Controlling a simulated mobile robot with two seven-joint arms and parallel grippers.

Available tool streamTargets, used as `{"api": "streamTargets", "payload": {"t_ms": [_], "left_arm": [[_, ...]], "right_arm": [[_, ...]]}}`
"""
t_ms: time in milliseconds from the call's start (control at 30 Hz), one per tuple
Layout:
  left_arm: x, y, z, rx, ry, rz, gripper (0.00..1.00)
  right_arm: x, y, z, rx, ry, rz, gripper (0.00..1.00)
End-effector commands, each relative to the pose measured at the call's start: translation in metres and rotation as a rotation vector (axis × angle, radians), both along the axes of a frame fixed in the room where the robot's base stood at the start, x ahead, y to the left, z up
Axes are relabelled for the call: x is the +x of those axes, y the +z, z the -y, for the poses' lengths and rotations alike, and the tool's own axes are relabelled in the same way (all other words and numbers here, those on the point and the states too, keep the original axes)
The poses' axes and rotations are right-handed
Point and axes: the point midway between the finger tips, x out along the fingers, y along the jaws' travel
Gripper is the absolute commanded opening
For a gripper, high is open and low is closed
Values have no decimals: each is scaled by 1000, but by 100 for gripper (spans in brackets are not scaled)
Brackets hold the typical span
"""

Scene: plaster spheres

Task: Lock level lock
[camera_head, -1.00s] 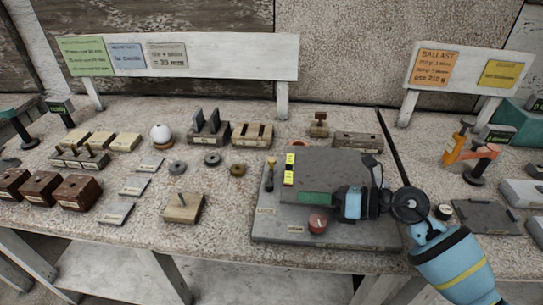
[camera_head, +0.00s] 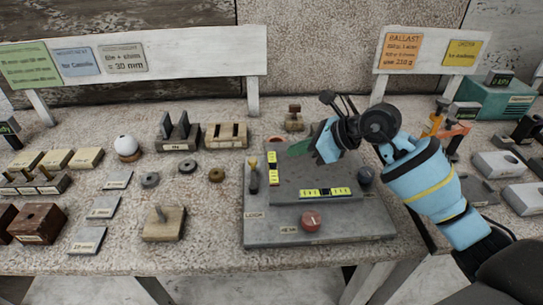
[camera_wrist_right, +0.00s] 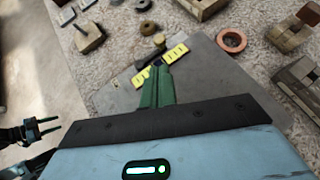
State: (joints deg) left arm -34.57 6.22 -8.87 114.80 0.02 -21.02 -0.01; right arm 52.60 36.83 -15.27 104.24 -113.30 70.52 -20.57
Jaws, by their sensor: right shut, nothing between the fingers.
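The level (camera_head: 320,229) is a grey base plate with a raised grey block on it. Two yellow vials show, one along the block's front (camera_head: 325,193) and one at its left side. The lock lever (camera_head: 253,176), dark with a yellowish tip, stands upright at the plate's left, near the word LOCK. A red knob (camera_head: 311,221) is at the front. My right gripper (camera_head: 292,148) is shut and empty above the block's back-left part, apart from the lever. In the right wrist view its green fingers (camera_wrist_right: 158,85) point toward the lever and side vial, partly covering the plate.
A wooden block with a peg (camera_head: 164,223), several dark rings and small grey plates lie left of the level. Slotted blocks (camera_head: 226,136) and a small wooden stamp-like piece (camera_head: 294,119) stand behind. A dark ball (camera_head: 365,176) sits at the level's right.

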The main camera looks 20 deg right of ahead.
Motion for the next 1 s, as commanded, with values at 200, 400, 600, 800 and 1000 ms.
{"api": "streamTargets", "payload": {"t_ms": [200, 400, 600, 800, 1000], "left_arm": [[-1, 1, 0, 0, 0, -1, 47], [1, 3, 0, -1, 0, 4, 47], [5, 3, 0, 0, 1, 10, 47], [8, 4, 0, 0, 1, 16, 47], [8, 4, 0, 0, 1, 16, 47]], "right_arm": [[12, -13, -15, 5, 1, -1, 0], [32, -33, -36, 5, 1, -1, 0], [47, -50, -51, 5, 0, -2, 0], [54, -58, -58, 2, 1, -1, 0], [54, -58, -59, 2, 0, 0, 0]]}}
